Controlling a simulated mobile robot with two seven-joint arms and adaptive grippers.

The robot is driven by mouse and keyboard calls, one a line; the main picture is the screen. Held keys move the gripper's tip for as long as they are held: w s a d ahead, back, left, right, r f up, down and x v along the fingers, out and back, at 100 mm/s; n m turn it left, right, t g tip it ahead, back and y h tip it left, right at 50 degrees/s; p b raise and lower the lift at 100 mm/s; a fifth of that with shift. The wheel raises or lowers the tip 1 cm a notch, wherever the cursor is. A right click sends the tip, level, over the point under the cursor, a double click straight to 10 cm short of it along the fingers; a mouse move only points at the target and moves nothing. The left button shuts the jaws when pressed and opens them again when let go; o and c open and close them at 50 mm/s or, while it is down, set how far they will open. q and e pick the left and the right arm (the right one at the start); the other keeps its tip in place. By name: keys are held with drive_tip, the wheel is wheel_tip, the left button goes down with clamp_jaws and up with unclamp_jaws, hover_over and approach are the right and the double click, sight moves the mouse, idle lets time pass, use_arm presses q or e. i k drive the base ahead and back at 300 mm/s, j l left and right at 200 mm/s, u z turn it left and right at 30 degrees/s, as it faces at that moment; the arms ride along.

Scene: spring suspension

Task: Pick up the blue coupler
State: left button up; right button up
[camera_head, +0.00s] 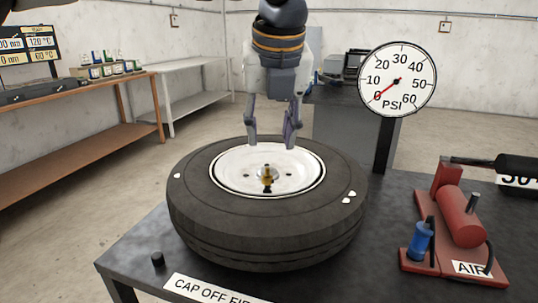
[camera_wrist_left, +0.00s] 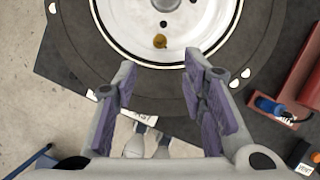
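The blue coupler (camera_head: 421,241) stands upright at the front left of the red air unit's base, at the right of the table. It also shows in the left wrist view (camera_wrist_left: 270,107), at the right. My left gripper (camera_head: 271,138) is open and empty above the white wheel hub, well to the left of the coupler. Its two spread fingers also show in the left wrist view (camera_wrist_left: 165,88), with nothing between them. My right gripper is in neither view.
A black tire (camera_head: 215,222) with a white rim lies flat on the dark table, a brass part (camera_head: 267,176) at its centre. A pressure gauge (camera_head: 397,80) on a post reads near 0. A small black piece (camera_head: 157,259) is at the front left. The red air unit (camera_head: 461,218) is at the right.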

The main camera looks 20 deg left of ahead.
sight(416, 251)
drive_tip(key=k, duration=1)
